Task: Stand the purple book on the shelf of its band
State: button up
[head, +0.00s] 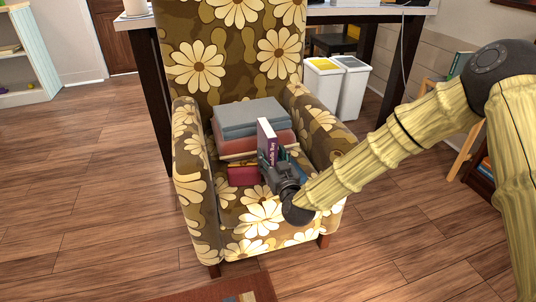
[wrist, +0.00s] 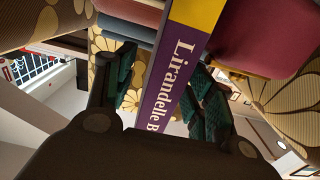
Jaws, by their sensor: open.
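The purple book (head: 267,142) stands on the seat of a flowered armchair (head: 192,185), its spine facing me. In the wrist view, its purple spine (wrist: 172,85) carries white lettering starting "Lirandelle B" and a yellow band at one end. My gripper (head: 271,165) is open at the book. Its dark fingers (wrist: 163,88) lie on either side of the spine in the wrist view. I cannot tell whether either finger touches it. The book's lower part is hidden behind my gripper in the head view.
A grey-blue book (head: 250,117) lies on a pink-red one (head: 283,141) behind; a dark red book (head: 242,174) is beside. The armrests flank the seat closely. A shelf unit (head: 43,55) stands far left, another (head: 482,180) at right. White bins (head: 322,87) stand behind.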

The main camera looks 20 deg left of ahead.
jog(key=b+x, duration=0.2)
jog(key=x, duration=0.2)
jog(key=shift+w+a+r, duration=0.2)
jog(key=shift+a, duration=0.1)
grip_shut()
